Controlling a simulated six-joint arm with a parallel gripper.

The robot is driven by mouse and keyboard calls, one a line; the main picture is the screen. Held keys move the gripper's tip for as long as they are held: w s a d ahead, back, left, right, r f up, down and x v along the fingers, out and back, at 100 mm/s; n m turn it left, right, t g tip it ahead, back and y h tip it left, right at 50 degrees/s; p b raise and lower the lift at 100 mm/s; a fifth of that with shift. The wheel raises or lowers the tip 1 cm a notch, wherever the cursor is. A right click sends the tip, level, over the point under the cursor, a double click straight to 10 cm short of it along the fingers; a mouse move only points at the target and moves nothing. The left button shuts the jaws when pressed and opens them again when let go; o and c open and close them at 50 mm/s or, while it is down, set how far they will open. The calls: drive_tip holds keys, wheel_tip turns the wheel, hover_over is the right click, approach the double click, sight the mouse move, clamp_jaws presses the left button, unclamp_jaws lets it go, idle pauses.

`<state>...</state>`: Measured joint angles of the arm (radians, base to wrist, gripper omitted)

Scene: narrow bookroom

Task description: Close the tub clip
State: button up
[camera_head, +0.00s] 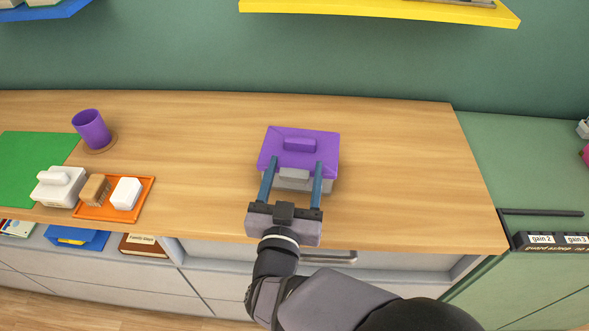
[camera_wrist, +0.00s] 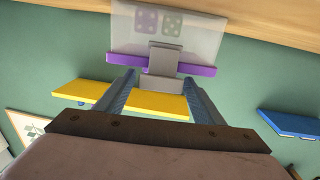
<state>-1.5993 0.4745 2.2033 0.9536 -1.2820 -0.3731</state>
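The tub (camera_head: 327,184) stands on the wooden counter under a purple lid (camera_head: 318,150) with a raised handle. In the wrist view it appears upside down, with a pale translucent body (camera_wrist: 205,40) and the purple lid (camera_wrist: 202,71) edge below. A grey clip (camera_wrist: 165,58) crosses the middle of its front, overlapping the lid edge. I cannot tell whether it is latched. My gripper (camera_head: 296,164) is at the tub's near side, its two blue fingers spread. In the wrist view my gripper (camera_wrist: 158,80) has one finger either side of the clip, with nothing visibly pinched.
An orange tray (camera_head: 98,212) with small blocks, a white lidded box (camera_head: 58,187) and a purple cup (camera_head: 91,128) on a brown coaster stand left. A yellow shelf (camera_head: 380,9) hangs behind, above the counter. The counter right of the tub is clear.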

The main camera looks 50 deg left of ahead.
sight(294, 179)
idle(0.3)
drive_tip(key=shift+b+v, duration=0.6)
drive_tip(key=shift+v, duration=3.1)
drive_tip(key=shift+f+p+x, duration=0.1)
drive_tip(key=shift+p+x, duration=1)
drive_tip(key=shift+p, duration=2.15)
drive_tip(key=shift+f+p+x, duration=0.15)
drive_tip(key=shift+p+x, duration=0.95)
drive_tip(key=shift+p, duration=2.1)
